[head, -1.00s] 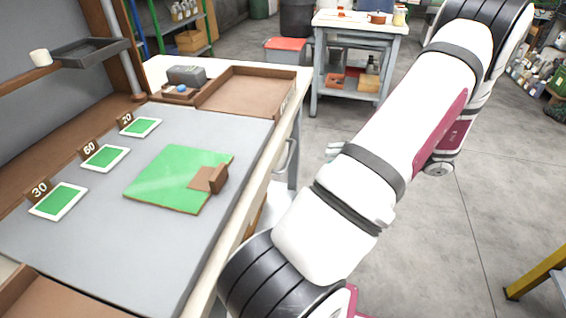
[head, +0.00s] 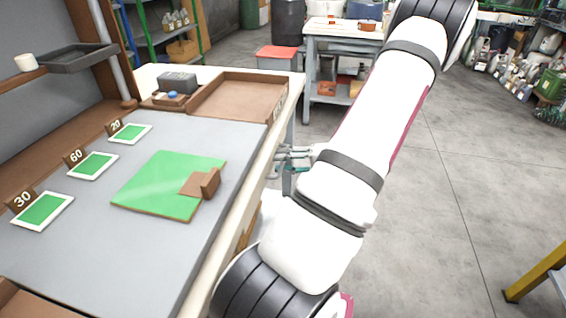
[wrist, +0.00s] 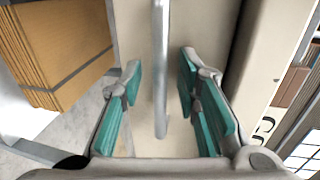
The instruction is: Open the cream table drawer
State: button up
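The cream table drawer (wrist: 205,25) fills the middle of the wrist view, with a grey metal bar handle (wrist: 160,70) running along its front. My gripper (wrist: 160,85) is open, with its teal-padded fingers on either side of the handle and a gap on both sides. In the head view my gripper (head: 285,160) is at the right side of the cream table (head: 250,190), partly hidden by my arm. The drawer front is mostly hidden there.
A green mat with a brown block (head: 165,185) and several green cards lie on the grey tabletop. A brown tray (head: 240,95) is at the far end. A cardboard stack (wrist: 60,45) shows beside the drawer in the wrist view. Open floor (head: 450,210) lies to the right.

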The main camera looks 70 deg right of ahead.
grip_shut()
